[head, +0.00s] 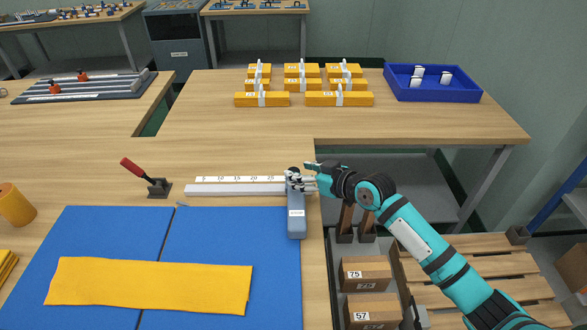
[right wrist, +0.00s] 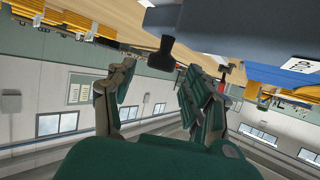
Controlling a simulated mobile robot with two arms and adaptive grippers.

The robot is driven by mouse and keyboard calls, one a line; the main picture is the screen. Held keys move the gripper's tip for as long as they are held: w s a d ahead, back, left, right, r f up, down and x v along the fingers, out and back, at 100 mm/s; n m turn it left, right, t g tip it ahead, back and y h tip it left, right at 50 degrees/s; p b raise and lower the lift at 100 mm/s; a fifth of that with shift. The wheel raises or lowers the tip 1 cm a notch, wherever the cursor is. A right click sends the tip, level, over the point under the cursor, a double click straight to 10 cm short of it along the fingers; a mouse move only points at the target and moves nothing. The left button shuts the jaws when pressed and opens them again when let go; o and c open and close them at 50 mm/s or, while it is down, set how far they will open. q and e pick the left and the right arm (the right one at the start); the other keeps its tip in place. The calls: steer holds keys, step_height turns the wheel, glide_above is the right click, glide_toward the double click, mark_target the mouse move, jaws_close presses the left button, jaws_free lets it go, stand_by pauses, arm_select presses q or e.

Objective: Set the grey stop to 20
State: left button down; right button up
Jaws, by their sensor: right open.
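The grey stop (head: 296,218) sits across the right end of the metal rail (head: 235,190), to the right of the 25 mark on the white scale (head: 235,179). A dark knob shows at its far end. My right gripper (head: 301,178) is beside that knob, coming from the right. In the right wrist view my open right gripper (right wrist: 158,78) has its two fingers apart, with the dark knob (right wrist: 161,56) ahead of the gap and the stop's body (right wrist: 205,28) above. I cannot tell whether the fingers touch it. My left gripper is out of view.
A yellow felt strip (head: 150,285) lies on the blue mat (head: 215,225). A red-handled clamp (head: 150,180) stands left of the rail. Yellow boxes (head: 262,99) and a blue tray (head: 432,93) are on the table behind. Boxes marked 75 (head: 366,275) and 57 are below, right of the bench edge.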

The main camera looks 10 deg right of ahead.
mark_target(294, 170)
steer(key=shift+x, duration=1.85)
jaws_close()
